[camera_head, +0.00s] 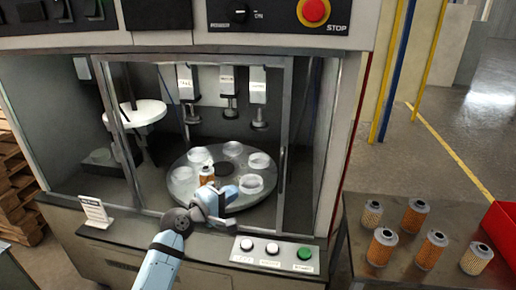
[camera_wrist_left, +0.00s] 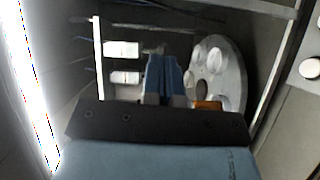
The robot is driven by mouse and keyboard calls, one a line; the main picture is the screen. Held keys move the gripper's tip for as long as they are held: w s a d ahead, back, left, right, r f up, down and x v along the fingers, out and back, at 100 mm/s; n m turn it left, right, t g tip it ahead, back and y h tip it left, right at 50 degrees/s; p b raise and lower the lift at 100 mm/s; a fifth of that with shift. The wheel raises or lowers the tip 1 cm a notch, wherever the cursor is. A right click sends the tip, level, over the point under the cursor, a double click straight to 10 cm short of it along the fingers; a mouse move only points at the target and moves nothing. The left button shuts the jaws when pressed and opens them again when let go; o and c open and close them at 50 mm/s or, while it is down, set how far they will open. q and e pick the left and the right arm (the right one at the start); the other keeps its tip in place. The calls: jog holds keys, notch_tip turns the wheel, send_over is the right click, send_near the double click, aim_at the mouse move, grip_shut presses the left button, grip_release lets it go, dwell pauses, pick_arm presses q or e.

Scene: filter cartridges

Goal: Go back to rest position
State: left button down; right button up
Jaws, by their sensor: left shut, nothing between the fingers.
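My left gripper (camera_head: 226,194) reaches into the machine's opening, over the front edge of the round turntable. In the left wrist view its two blue fingers (camera_wrist_left: 164,76) are together with nothing between them. An orange filter cartridge (camera_head: 206,174) with a pale top stands on the turntable (camera_head: 183,190), just behind my gripper in the head view. Its orange side shows in the left wrist view (camera_wrist_left: 208,105), partly hidden by the gripper body. My right gripper is in neither view.
The machine's frame posts (camera_head: 285,130) and front ledge surround my left arm. A button panel (camera_head: 272,252) and a small sign (camera_head: 95,211) are on the ledge. Several filter cartridges (camera_head: 382,246) stand on the right table (camera_head: 362,279), beside a red bin (camera_head: 503,230).

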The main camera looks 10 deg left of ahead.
pick_arm(q)
jog(key=s+a+f+m+g+y+p, duration=0.1)
jog(key=s+a+f+m+y, duration=0.15)
jog(key=s+f, duration=0.6)
jog(key=s+a+f+m+g+y, duration=0.1)
jog(key=s+f+m+y, duration=0.15)
jog(key=s+f, duration=0.55)
jog(key=s+a+f+m+y, duration=0.1)
jog(key=s+f+m, duration=0.3)
jog(key=s, duration=0.4)
jog(key=s+a+f+m+g+y, duration=0.1)
jog(key=s+f+m, duration=0.3)
jog(key=s, duration=0.5)
jog(key=shift+s+a+f+p, duration=0.2)
jog(key=shift+f+p, duration=0.25)
jog(key=shift+f, duration=0.3)
